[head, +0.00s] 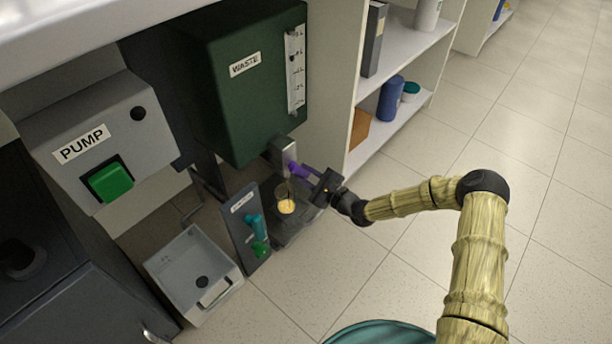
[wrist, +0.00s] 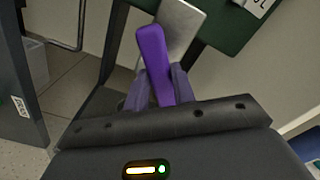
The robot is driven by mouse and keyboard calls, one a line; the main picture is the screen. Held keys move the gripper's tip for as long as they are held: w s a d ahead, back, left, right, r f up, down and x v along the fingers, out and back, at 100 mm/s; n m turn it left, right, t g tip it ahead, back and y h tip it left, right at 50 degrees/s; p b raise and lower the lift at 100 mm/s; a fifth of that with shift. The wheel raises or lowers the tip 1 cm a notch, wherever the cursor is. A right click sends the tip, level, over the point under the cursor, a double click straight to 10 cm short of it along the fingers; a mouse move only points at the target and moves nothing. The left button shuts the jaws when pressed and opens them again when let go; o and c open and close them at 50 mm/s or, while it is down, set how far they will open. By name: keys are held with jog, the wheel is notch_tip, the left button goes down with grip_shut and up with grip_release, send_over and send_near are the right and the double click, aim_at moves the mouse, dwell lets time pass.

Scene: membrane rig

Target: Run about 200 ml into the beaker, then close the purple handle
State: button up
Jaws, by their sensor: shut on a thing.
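The purple handle (head: 297,169) sits on the metal outlet (head: 283,152) under the green waste tank (head: 216,128). My gripper (head: 312,176) is at the handle's right end. In the wrist view the purple handle (wrist: 154,65) stands between the fingers of my gripper (wrist: 158,88), which are shut on it. The beaker (head: 285,202) stands below the outlet and holds yellowish liquid in its lower part. Its graduation marks are too small to read. Whether liquid is running from the outlet cannot be told.
A panel with teal and green handles (head: 256,227) stands left of the beaker. A grey sink basin (head: 197,268) is further left, below the pump box (head: 95,140) with its green button. White shelves (head: 410,60) stand behind. The tiled floor at right is clear.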

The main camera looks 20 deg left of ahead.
jog(key=shift+f+m, duration=0.1)
jog(key=shift+m, duration=0.3)
jog(key=shift+f+m+b, duration=0.1)
jog(key=shift+m+b, duration=0.45)
jog(key=shift+m, duration=0.85)
dwell(6.2)
